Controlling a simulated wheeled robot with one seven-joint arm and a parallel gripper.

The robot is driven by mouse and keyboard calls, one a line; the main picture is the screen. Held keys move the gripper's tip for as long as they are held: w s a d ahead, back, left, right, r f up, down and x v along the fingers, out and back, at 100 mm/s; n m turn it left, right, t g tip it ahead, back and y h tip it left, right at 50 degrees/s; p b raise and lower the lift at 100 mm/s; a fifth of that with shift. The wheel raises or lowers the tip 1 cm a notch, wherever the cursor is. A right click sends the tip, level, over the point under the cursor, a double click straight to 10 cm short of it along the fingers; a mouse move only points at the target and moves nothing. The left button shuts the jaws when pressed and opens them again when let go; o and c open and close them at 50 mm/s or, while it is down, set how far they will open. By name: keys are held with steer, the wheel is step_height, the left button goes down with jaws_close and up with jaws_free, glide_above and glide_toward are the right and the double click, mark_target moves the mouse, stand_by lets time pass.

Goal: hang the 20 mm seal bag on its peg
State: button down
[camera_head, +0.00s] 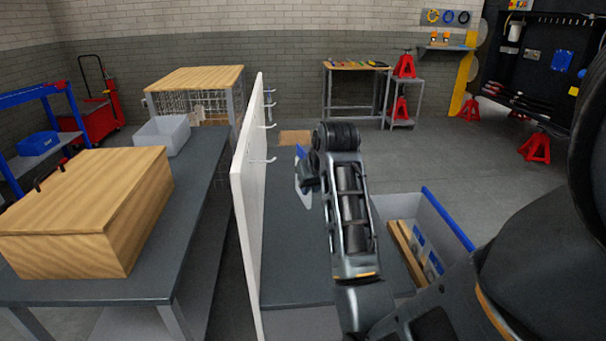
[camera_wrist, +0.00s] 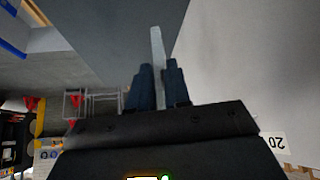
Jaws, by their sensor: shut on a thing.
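My gripper (camera_head: 304,172) is shut on the seal bag (camera_head: 304,194), a small pale thing partly hidden by my wrist in the head view. In the wrist view my two dark fingers (camera_wrist: 158,88) pinch a thin pale strip of the bag (camera_wrist: 157,48), seen edge-on. The white board (camera_head: 247,180) stands upright to the left of my gripper. Several pegs (camera_head: 264,160) stick out from its right face towards my gripper. The bag is apart from the visible pegs.
The board stands on a dark bench (camera_head: 290,270). A grey bin with a blue rim (camera_head: 447,216) holds packets at the right. A wooden box (camera_head: 85,215) and a grey tub (camera_head: 162,134) stand on the bench left of the board. The bench behind my gripper looks clear.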

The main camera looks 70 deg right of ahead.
steer(key=w+a+f+b, duration=0.1)
steer(key=w+a+b, duration=0.2)
steer(key=w, duration=0.6)
steer(key=shift+w+a+f+b, duration=0.15)
steer(key=shift+w+a+b, duration=0.1)
steer(key=shift+b, duration=0.45)
stand_by(0.6)
steer(key=shift+f, duration=0.15)
stand_by(0.6)
steer(key=c, duration=1)
jaws_free()
steer(key=v, duration=0.8)
steer(key=shift+p, duration=0.35)
steer(key=shift+f, duration=0.1)
